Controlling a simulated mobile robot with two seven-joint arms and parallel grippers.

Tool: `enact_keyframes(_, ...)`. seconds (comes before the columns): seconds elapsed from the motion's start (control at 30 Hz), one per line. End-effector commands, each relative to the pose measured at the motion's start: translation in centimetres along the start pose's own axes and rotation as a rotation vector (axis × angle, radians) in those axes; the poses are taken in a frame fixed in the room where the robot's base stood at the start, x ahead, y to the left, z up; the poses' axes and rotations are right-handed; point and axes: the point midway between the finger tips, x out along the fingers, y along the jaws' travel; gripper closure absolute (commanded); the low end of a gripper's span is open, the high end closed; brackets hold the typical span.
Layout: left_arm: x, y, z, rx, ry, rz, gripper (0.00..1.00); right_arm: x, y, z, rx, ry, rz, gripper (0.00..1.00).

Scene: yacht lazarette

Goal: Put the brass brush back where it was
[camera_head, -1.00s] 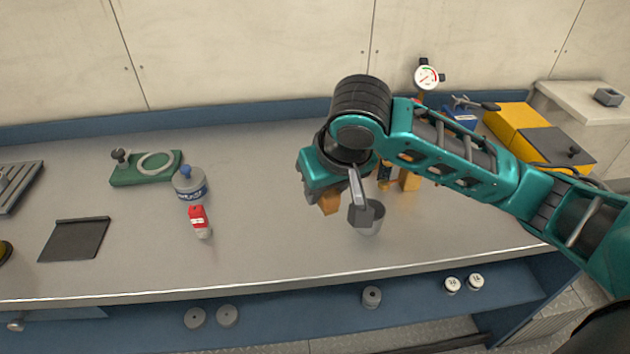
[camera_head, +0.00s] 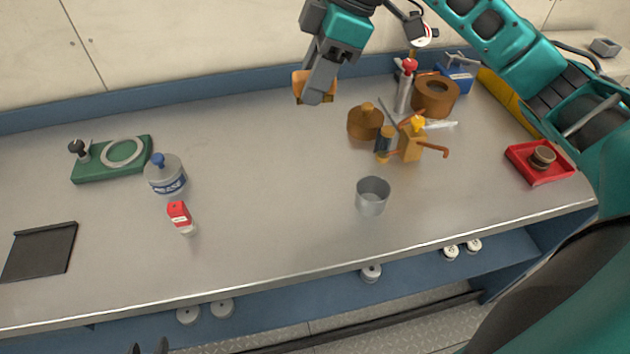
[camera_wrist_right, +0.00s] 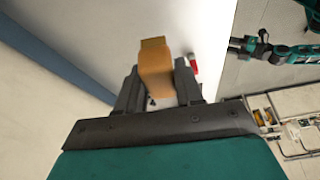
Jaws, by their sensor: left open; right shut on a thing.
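My right gripper (camera_head: 312,88) is raised high near the back wall, above the rear of the counter. It is shut on an orange-tan block, which I take to be the brass brush (camera_head: 300,82). In the right wrist view the brush (camera_wrist_right: 155,70) stands out between the two dark fingers (camera_wrist_right: 157,90); no bristles can be made out. Dark fingertips of my left gripper (camera_head: 148,349) just show at the bottom edge, open and below the counter front. A grey metal cup (camera_head: 372,196) stands upright on the counter, apart from the right gripper.
Right of centre stand a brown lidded pot (camera_head: 365,122), an orange-yellow bottle (camera_head: 411,141), a brown ring (camera_head: 436,95) and a red tray (camera_head: 527,168). The middle counter is clear.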

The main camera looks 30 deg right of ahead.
Motion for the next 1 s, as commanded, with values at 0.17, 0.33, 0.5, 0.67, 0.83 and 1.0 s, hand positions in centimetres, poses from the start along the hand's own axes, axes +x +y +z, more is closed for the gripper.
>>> enact_keyframes(0.17,0.1,0.0,0.2,0.000,-0.001,0.000,0.57,-0.7,0.0,-0.2,-0.089,-0.001,-0.037,0.93)
enact_keyframes(0.33,0.5,0.0,0.8,0.000,0.000,0.000,0.57,2.1,-0.1,1.1,-0.101,-0.005,-0.047,0.93)
enact_keyframes(0.5,1.0,0.0,1.4,0.000,0.000,0.000,0.57,6.4,-0.1,2.9,-0.098,-0.005,-0.046,0.93)
enact_keyframes(0.67,1.4,0.0,1.8,0.001,0.002,0.000,0.57,10.2,-0.1,4.5,-0.098,-0.003,-0.045,0.93)
enact_keyframes(0.83,1.7,0.0,1.9,0.002,0.007,-0.001,0.57,12.8,0.0,5.5,-0.099,-0.003,-0.042,0.93)
enact_keyframes(1.0,1.8,-0.1,1.9,0.002,0.009,-0.001,0.57,13.8,0.0,5.9,-0.100,-0.002,-0.041,0.93)
